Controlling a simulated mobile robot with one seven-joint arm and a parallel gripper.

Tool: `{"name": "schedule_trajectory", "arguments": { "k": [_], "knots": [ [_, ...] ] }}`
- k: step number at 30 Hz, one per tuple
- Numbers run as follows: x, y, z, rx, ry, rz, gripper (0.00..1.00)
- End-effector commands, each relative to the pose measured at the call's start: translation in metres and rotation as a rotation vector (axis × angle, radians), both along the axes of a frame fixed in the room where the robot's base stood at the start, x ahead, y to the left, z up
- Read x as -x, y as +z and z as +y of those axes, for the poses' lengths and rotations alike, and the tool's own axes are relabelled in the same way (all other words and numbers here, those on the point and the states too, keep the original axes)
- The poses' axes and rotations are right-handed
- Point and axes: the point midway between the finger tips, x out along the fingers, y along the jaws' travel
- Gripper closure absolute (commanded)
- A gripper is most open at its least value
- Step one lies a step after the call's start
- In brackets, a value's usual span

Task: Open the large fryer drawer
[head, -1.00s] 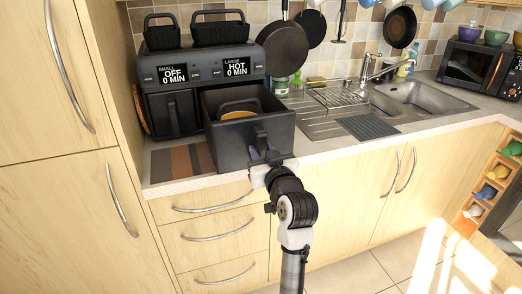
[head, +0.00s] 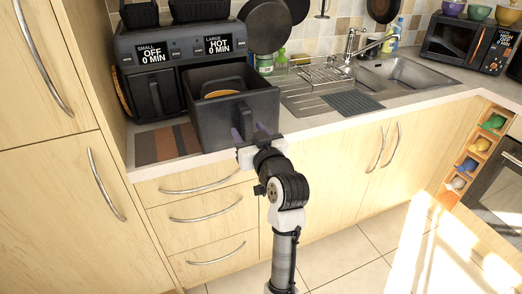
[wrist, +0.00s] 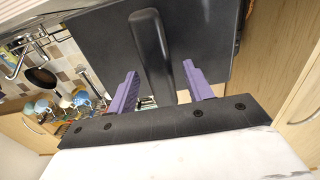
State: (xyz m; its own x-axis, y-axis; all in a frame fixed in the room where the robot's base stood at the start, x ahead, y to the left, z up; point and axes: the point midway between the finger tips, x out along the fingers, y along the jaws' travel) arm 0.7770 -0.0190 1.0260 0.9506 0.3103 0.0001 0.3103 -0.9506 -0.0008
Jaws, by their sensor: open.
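The air fryer (head: 183,50) stands on the counter at the left, with a small side reading OFF and a large side reading HOT. Its large drawer (head: 212,128) is pulled well out, and an orange-rimmed item (head: 222,93) shows inside. The drawer's upright dark handle (head: 243,118) is on its front. My gripper (head: 249,132) is at this handle, with its purple fingers apart. In the wrist view, the handle (wrist: 152,50) stands between the open fingers, with a gap on each side. The small drawer (head: 153,95) is shut.
A striped mat (head: 165,144) lies left of the drawer. A dish rack (head: 315,78), sink (head: 400,75) and microwave (head: 462,40) are to the right. Pans hang behind. Wooden cupboards and drawers (head: 205,208) are below the counter. Floor (head: 345,255) is clear at the right.

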Motion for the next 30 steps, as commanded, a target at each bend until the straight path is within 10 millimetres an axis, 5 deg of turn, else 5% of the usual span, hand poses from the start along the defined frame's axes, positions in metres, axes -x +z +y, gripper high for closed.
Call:
{"name": "schedule_trajectory", "arguments": {
  "k": [12, 30],
  "knots": [
    [0.092, 0.001, -0.031, 0.001, -0.003, 0.002, 0.49],
    [0.104, 0.004, -0.035, 0.002, 0.013, 0.005, 0.49]
  ]
}}
